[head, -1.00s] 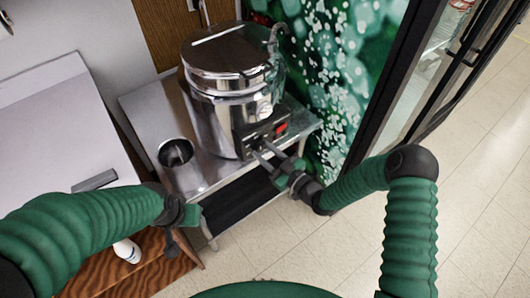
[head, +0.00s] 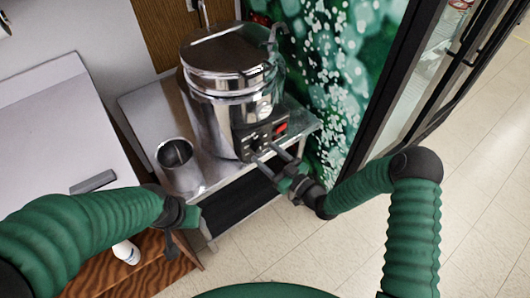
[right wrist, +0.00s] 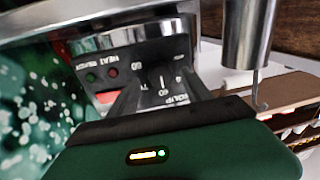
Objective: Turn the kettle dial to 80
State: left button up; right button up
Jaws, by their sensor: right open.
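The silver kettle (head: 228,88) stands on a steel stand, with a black control panel (head: 281,129) low on its front. In the right wrist view the dark dial (right wrist: 161,80) carries a white pointer line, with numbers around it too unclear to read surely. My right gripper (head: 264,152) is open in front of the panel. Its two fingers flank the dial in the right wrist view, hiding its sides; I cannot tell whether they touch it. My left gripper (head: 176,224) hangs at the lower left, away from the kettle, and its jaws are unclear.
An empty-looking steel pot (head: 180,165) stands left of the kettle on the steel stand (head: 140,103). A white counter (head: 50,120) lies at the left. A glass-doored cabinet (head: 420,80) stands at the right. The floor at the right is clear.

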jog(key=v, duration=1.5)
jog(key=shift+d, duration=0.25)
jog(key=w+d+r+m+g+h+p, duration=0.2)
jog(key=d+g+h+p, duration=0.3)
jog(key=d+h, duration=0.3)
jog(key=s+r+m+g+h+p, duration=0.2)
jog(key=s+r+m+g+h, duration=0.2)
jog(key=s, duration=1)
notch_tip(320, 180, up, 5)
jog(key=m+g, duration=0.1)
jog(key=m, duration=0.2)
jog(key=shift+s+r+g+p, duration=0.2)
jog(key=shift+s+g+p, duration=0.15)
jog(key=shift+g+p, duration=0.05)
jog(key=shift+a, duration=0.25)
